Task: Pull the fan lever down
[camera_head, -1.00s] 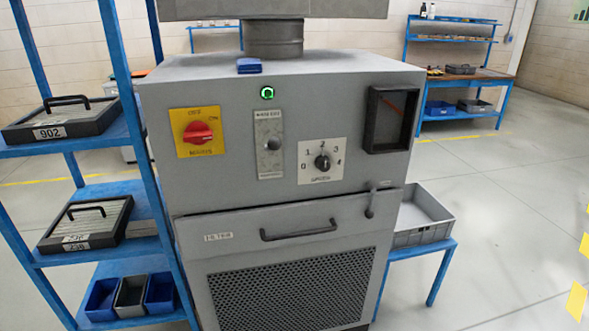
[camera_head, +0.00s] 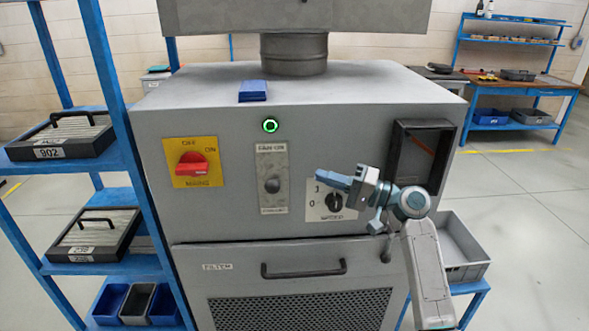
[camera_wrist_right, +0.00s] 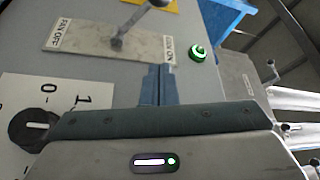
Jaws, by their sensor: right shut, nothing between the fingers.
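The fan lever (camera_head: 272,184) sticks out from a narrow upright plate (camera_head: 273,205) on the front of the grey cabinet. The plate's top label reads FAN ON. In the right wrist view the lever (camera_wrist_right: 122,32) rises from the plate between FAN OFF and FAN ON. My right gripper (camera_head: 321,175) is to the right of the lever, in front of the dial plate. Its fingers are shut and empty, apart from the lever. In the right wrist view the fingertips (camera_wrist_right: 159,69) are near the FAN ON end of the plate. My left gripper is not in view.
A red switch (camera_head: 193,165) on a yellow plate is left of the lever. A green-lit button (camera_head: 270,125) is above it. A filter handle (camera_head: 303,271) protrudes below. A blue shelf (camera_head: 103,100) stands at left.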

